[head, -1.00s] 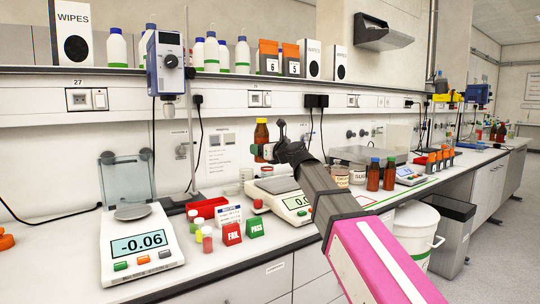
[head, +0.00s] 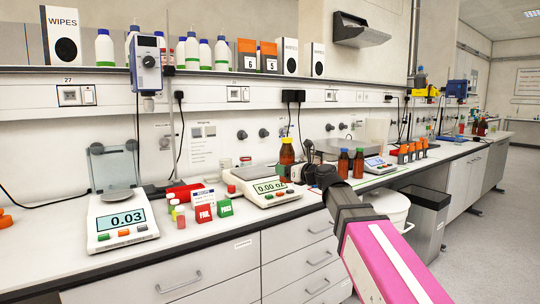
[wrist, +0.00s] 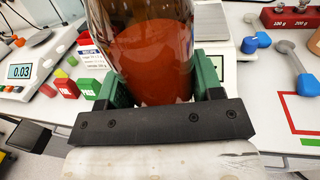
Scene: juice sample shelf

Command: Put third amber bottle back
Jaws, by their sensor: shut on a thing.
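My gripper (head: 300,172) is shut on an amber bottle (head: 287,153) with a yellow cap. The bottle is upright in the head view, in front of the wall behind the middle scale (head: 262,188); its base is hidden there. In the wrist view the amber bottle (wrist: 150,50) fills the middle between the green finger pads of my gripper (wrist: 165,88). Red-brown liquid shows in it; its cap is out of view.
A left scale (head: 122,218) reads 0.03. The FAIL block (head: 204,212), PASS block (head: 225,208) and small vials stand between the scales. A bin (head: 428,215) stands below.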

